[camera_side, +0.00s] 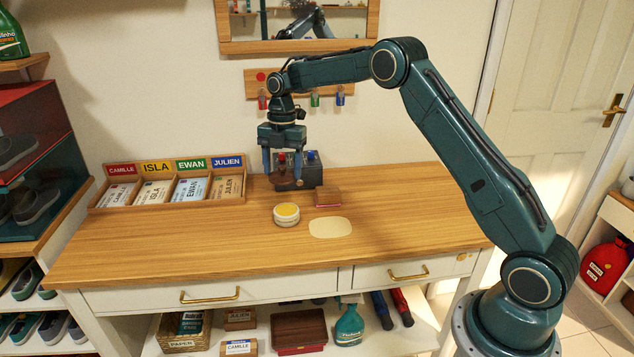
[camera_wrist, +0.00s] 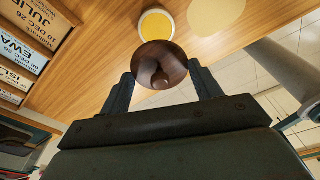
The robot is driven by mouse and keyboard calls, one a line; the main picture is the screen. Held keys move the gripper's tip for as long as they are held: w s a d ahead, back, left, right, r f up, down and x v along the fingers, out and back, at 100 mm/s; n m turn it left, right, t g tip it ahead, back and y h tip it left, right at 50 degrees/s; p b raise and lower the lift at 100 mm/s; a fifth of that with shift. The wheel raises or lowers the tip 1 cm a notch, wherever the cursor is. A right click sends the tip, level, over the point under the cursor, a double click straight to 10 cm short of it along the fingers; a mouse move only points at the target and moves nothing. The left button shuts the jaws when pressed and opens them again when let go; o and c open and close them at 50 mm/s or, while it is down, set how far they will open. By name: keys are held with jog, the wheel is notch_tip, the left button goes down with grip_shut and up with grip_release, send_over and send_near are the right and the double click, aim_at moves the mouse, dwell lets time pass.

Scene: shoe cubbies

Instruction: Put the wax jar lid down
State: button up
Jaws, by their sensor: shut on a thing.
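My gripper (camera_side: 283,168) is shut on the wax jar lid, above the back of the worktop. In the wrist view the lid (camera_wrist: 160,66) is a round brown disc with a knob, held between the two fingers of my gripper (camera_wrist: 161,75). In the side view the lid is hard to tell from the dark caddy behind it. The open wax jar (camera_side: 287,214), white with yellow wax, stands on the worktop in front of my gripper; the wrist view shows it (camera_wrist: 155,26) just beyond the lid. A pale rounded patch (camera_side: 330,227) lies right of the jar.
A wooden tray (camera_side: 170,203) of name cards stands at the back left. A dark caddy (camera_side: 312,175) with red and blue tops is close behind my gripper. A small reddish block (camera_side: 328,199) lies behind the patch. The worktop (camera_side: 410,215) is clear to the right.

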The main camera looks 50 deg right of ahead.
notch_tip(320, 180, up, 6)
send_over(279, 249)
jog(key=shift+m, duration=0.4)
jog(key=f, duration=1.6)
jog(key=shift+d, duration=0.3)
jog(key=shift+f, duration=2.05)
jog(key=shift+f, duration=0.1)
jog(key=o, duration=1)
jog(key=shift+c, duration=0.2)
